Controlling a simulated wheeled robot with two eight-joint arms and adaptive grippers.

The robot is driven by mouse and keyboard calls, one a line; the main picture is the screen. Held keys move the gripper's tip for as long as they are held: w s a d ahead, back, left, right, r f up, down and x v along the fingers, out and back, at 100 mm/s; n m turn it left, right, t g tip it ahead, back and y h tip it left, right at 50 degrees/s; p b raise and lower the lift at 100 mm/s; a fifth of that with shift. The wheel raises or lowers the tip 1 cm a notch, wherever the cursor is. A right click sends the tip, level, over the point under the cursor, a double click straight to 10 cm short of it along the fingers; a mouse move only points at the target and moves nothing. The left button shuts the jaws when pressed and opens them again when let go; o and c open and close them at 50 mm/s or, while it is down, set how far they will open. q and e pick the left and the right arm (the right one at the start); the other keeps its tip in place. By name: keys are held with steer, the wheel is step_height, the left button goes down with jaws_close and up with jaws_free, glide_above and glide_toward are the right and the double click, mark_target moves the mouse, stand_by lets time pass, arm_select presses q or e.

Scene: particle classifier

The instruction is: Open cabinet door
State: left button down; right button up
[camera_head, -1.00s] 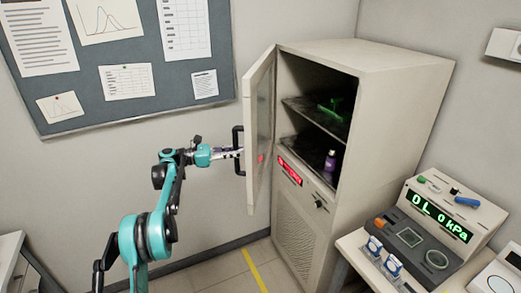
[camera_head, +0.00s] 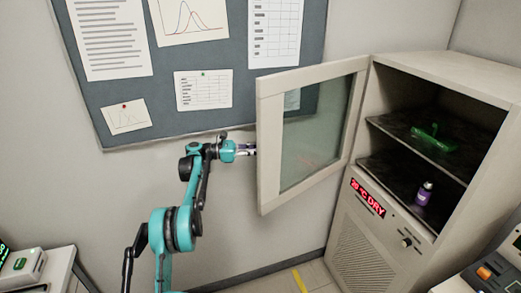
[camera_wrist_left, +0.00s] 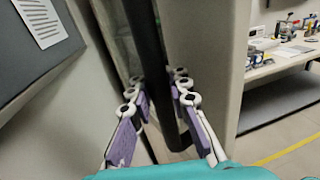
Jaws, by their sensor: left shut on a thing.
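The cabinet (camera_head: 445,78) stands at the right in the head view. Its glass-paned door (camera_head: 268,165) is swung wide open toward the left, with the hinge side at the cabinet's left front edge. My left gripper (camera_head: 250,150) reaches the door's free edge; its fingertips are hidden behind the door frame. In the left wrist view, my left gripper's purple-padded fingers (camera_wrist_left: 160,82) sit on either side of the dark door handle (camera_wrist_left: 153,50) and are shut on it. The handle is hidden in the head view. My right gripper is in neither current view.
Inside the cabinet are a green object (camera_head: 430,137) on the upper shelf and a purple bottle (camera_head: 424,194) below. A notice board (camera_head: 225,110) hangs on the wall behind my left arm. Instruments stand at the bottom right and bottom left. Floor shows below the door.

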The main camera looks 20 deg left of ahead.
arm_select(q)
steer(key=shift+w+a+f, duration=0.15)
steer(key=shift+a, duration=0.4)
arm_select(e)
steer(key=shift+w+a, duration=0.15)
steer(key=shift+a, duration=0.15)
arm_select(q)
steer(key=c, duration=1.9)
jaws_free()
steer(key=o, duration=0.5)
steer(key=shift+a, duration=0.1)
steer(key=shift+c, duration=0.2)
steer(key=shift+s+a, duration=0.2)
steer(key=shift+s, duration=0.05)
steer(key=shift+w+d, duration=0.1)
steer(key=shift+d, duration=0.15)
steer(key=v, duration=1.2)
steer(key=shift+a, duration=0.15)
arm_select(e)
steer(key=shift+a, duration=0.15)
